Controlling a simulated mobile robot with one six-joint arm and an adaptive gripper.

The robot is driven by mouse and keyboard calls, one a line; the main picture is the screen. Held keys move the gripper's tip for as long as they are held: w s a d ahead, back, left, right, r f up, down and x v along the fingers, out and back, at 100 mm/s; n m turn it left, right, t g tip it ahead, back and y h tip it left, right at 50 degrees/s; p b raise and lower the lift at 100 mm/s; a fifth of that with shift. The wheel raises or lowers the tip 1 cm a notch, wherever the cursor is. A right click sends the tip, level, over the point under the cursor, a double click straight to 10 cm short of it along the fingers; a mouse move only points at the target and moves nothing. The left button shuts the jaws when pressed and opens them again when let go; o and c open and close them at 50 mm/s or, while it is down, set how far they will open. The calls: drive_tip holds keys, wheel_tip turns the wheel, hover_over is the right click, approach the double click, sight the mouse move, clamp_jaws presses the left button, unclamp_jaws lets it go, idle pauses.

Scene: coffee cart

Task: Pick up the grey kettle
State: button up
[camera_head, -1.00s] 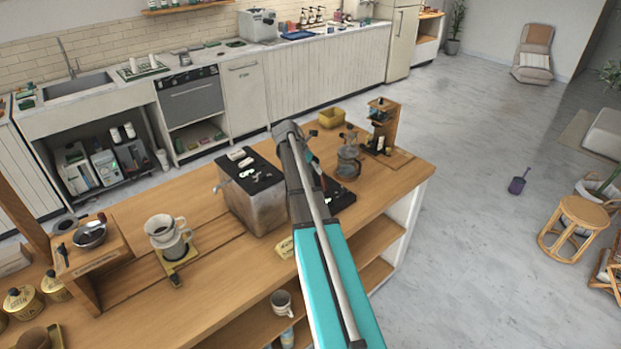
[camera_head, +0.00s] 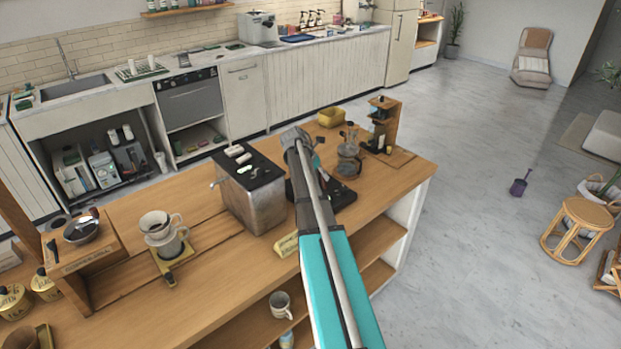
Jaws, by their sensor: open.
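A grey, see-through-looking pot with a handle (camera_head: 349,160) stands on the right part of the wooden cart; it looks like the grey kettle, though it is small here. My arm reaches up from the bottom of the picture over the cart. My gripper (camera_head: 316,158) is at its far end, just left of the pot, and is mostly hidden behind the arm. It is open, with nothing visible between the fingers. A dark flat base (camera_head: 340,194) lies partly behind the arm, near the pot.
A metal coffee machine (camera_head: 254,204) stands close left of my arm. A wooden stand (camera_head: 390,125) and a yellow bin (camera_head: 331,117) are behind the pot. A pour-over dripper set (camera_head: 163,238) is further left. The floor to the right is mostly open.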

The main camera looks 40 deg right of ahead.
idle(0.6)
clamp_jaws()
